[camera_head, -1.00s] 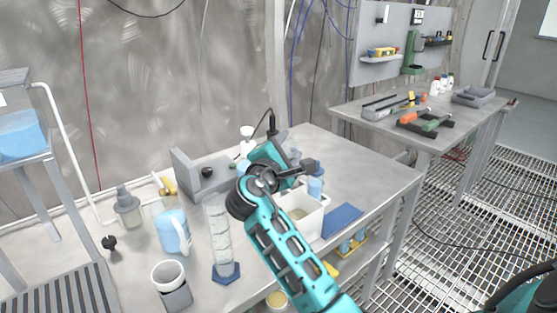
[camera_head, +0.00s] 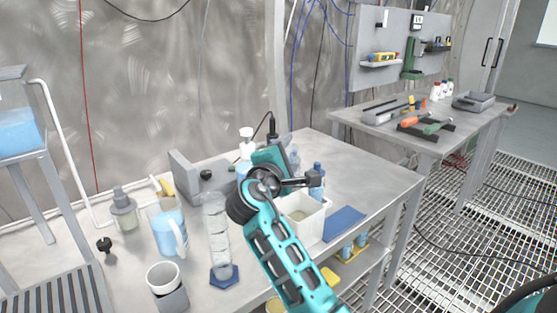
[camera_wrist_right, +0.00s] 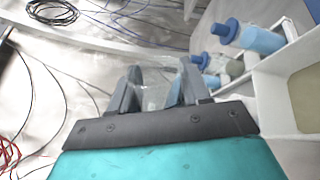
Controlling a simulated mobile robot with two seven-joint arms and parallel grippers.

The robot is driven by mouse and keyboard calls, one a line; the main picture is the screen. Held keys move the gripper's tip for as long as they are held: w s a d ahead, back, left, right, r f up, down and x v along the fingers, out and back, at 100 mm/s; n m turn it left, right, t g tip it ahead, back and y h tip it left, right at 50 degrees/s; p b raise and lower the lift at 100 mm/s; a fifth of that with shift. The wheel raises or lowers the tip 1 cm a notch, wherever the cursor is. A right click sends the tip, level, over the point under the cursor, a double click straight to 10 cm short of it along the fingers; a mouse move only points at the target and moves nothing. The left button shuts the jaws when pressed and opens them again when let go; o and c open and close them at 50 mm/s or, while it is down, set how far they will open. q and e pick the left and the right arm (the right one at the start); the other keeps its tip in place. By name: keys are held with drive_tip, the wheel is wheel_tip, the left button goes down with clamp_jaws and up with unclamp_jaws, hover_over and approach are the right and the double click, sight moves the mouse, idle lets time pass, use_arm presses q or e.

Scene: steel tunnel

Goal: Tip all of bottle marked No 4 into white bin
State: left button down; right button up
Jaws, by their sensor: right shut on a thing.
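The white bin (camera_head: 313,228) stands on the bench, just right of my right forearm, and its inside looks beige. Its pale wall (camera_wrist_right: 268,100) also shows at the right of the right wrist view. My right gripper (camera_wrist_right: 150,90) is shut on a clear, see-through bottle (camera_wrist_right: 152,97), whose marking I cannot read. In the head view, the wrist and teal palm hide most of the gripper's fingers, behind and left of the bin. A blue bottle with a dark cap (camera_head: 317,178) stands behind the bin. My left gripper is not in view.
A clear cylinder (camera_head: 217,240) on a blue base, a blue jug (camera_head: 168,230) and a white cup (camera_head: 163,276) stand left of my forearm. A blue mat (camera_head: 344,223) lies right of the bin. The bench's right part is clear.

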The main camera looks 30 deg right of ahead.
drive_tip(key=shift+f+m+b, duration=0.25)
drive_tip(key=shift+m+b, duration=0.2)
drive_tip(key=shift+m, duration=0.15)
drive_tip(key=shift+s+d+f+m+b, duration=0.1)
drive_tip(key=shift+f+m+b, duration=0.3)
drive_tip(key=shift+m+b, duration=0.25)
drive_tip(key=shift+s+d+f+m+b, duration=0.1)
drive_tip(key=shift+f+m+b, duration=0.35)
drive_tip(key=shift+b, duration=0.4)
drive_tip(key=shift+r, duration=0.1)
drive_tip(key=shift+s+d+f+m+b, duration=0.1)
drive_tip(key=shift+s+f+m+b, duration=0.15)
drive_tip(key=shift+m+b, duration=0.75)
drive_tip(key=shift+m, duration=0.3)
